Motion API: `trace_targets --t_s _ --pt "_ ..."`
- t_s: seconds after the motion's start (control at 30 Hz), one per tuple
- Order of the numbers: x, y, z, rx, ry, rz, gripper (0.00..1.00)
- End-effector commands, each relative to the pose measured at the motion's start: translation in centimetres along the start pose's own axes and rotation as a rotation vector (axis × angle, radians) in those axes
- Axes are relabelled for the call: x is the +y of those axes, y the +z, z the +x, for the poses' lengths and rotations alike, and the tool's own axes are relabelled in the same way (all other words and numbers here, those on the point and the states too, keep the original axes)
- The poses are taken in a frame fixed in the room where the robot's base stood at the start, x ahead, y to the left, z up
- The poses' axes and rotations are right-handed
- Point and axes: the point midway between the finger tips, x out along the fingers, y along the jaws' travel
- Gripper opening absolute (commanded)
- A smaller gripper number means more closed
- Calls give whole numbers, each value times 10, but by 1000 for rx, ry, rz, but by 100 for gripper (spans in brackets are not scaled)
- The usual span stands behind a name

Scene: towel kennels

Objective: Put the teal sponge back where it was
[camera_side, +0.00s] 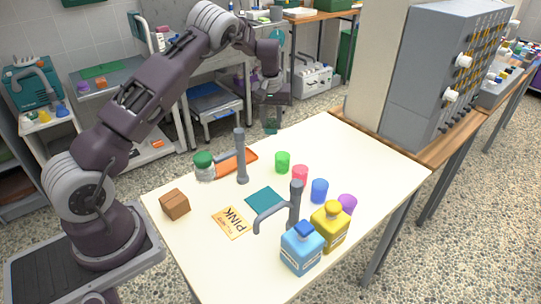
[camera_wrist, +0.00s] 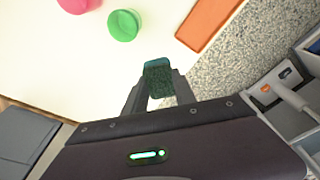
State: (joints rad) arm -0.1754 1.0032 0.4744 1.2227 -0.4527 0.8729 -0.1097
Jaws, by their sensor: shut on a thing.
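My gripper (camera_side: 272,112) is raised above the far edge of the table in the side view. It is shut on a dark teal sponge (camera_side: 271,128), which hangs just below its fingers. In the wrist view the teal sponge (camera_wrist: 158,75) sits between the two fingertips (camera_wrist: 158,88), clear of other objects. An orange tray (camera_side: 236,163) lies near the far left edge and also shows in the wrist view (camera_wrist: 208,22).
Green (camera_side: 283,162), red-pink (camera_side: 300,174), blue (camera_side: 319,190) and purple (camera_side: 347,204) cups form a row. Two grey posts (camera_side: 241,160) (camera_side: 295,208) stand upright. A green-lidded jar (camera_side: 204,168), brown block (camera_side: 175,204), blue bottle (camera_side: 301,250) and yellow bottle (camera_side: 330,228) surround the middle. The table's right side is clear.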

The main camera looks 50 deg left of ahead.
Motion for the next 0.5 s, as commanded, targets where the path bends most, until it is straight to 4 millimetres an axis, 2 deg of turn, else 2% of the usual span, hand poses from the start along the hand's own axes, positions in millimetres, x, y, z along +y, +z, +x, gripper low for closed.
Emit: trace_targets --t_s 0.07,0.23,0.5 --pt "-4 -5 8 -1 0 16 0" --pt "-4 0 47 -3 0 20 0" --pt "-4 6 88 -1 0 18 0"
